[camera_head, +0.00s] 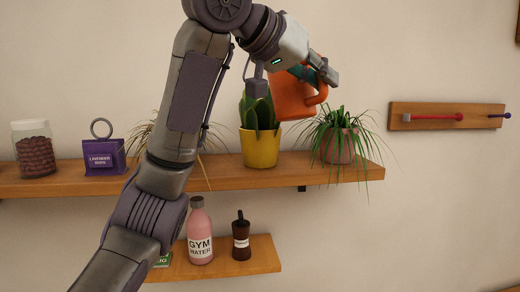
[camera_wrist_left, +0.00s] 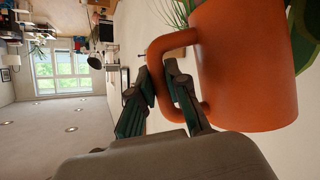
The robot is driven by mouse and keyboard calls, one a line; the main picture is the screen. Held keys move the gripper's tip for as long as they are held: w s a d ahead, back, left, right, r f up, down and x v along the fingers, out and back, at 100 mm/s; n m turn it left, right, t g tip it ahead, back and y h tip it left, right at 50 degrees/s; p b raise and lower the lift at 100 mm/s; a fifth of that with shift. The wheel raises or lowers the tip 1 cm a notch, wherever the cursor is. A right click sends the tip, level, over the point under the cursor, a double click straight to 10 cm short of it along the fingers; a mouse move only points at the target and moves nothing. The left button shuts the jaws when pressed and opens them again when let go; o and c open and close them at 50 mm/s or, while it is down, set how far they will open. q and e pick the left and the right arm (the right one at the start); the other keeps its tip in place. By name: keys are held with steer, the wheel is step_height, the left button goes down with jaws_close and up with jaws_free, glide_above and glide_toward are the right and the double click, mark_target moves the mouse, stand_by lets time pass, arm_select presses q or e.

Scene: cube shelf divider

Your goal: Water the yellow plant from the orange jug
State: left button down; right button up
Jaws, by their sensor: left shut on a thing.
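The orange jug (camera_head: 290,97) is in the air above the shelf, just right of and above the plant in the yellow pot (camera_head: 261,149). The jug looks tilted. My left gripper (camera_head: 322,76) is shut on its handle; in the left wrist view the two fingers (camera_wrist_left: 160,78) sit around the handle beside the orange jug body (camera_wrist_left: 245,65). The plant has thick, upright green leaves (camera_head: 257,112), partly covered by a grey part hanging in front. I cannot see the jug's inside or any water. My right gripper is not in view.
On the upper shelf (camera_head: 225,180), a spiky plant in a pinkish pot (camera_head: 340,146) stands close right of the yellow pot. A jar (camera_head: 34,150) and a purple box (camera_head: 98,158) stand left. Bottles (camera_head: 199,230) stand on a lower shelf. A wall rack (camera_head: 445,117) is at right.

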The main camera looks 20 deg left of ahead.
mark_target(326, 95)
arm_select(q)
steer(key=f, duration=0.1)
steer(key=f+m+b, duration=0.1)
steer(key=s+d+f+t+y+b, duration=0.1)
steer(key=shift+d+f+m, duration=0.1)
steer(key=shift+m, duration=0.2)
steer(key=shift+w+a+f+m, duration=0.1)
steer(key=shift+w+a+m, duration=0.1)
steer(key=shift+w+m, duration=0.1)
steer(key=shift+s+d+r, duration=0.2)
steer(key=shift+r, duration=0.05)
steer(key=s+d+r+p, duration=0.2)
steer(key=s+d+r, duration=0.1)
steer(key=d, duration=0.1)
steer(key=shift+s+d+r, duration=0.15)
steer(key=shift+d+r, duration=0.1)
steer(key=shift+d, duration=0.15)
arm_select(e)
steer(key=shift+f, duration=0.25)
